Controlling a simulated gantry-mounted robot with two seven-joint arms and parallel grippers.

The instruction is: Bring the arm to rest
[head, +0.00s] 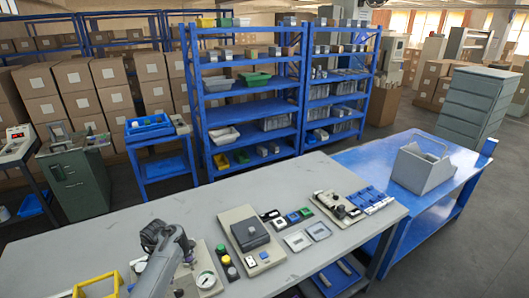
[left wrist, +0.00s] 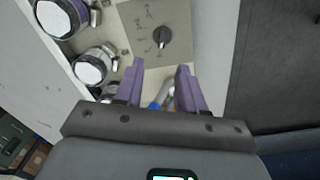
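My left arm reaches in from the bottom left of the head view, over the control panels on the grey bench (head: 70,255). Its gripper is not clearly seen there. In the left wrist view my left gripper (left wrist: 158,78) has two purple fingers standing apart. A black rotary knob (left wrist: 162,38) on a beige plate (left wrist: 150,14) lies beyond the fingertips, with no visible contact. A small blue and pale thing (left wrist: 165,95) shows between the fingers, partly hidden by the gripper body; I cannot tell what it is. My right gripper is not in view.
The bench carries a gauge (head: 206,279), coloured buttons (head: 227,262), a beige box with a dark block (head: 250,235) and several small modules. A grey caddy (head: 420,168) stands on the blue table. The bench's back left is clear.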

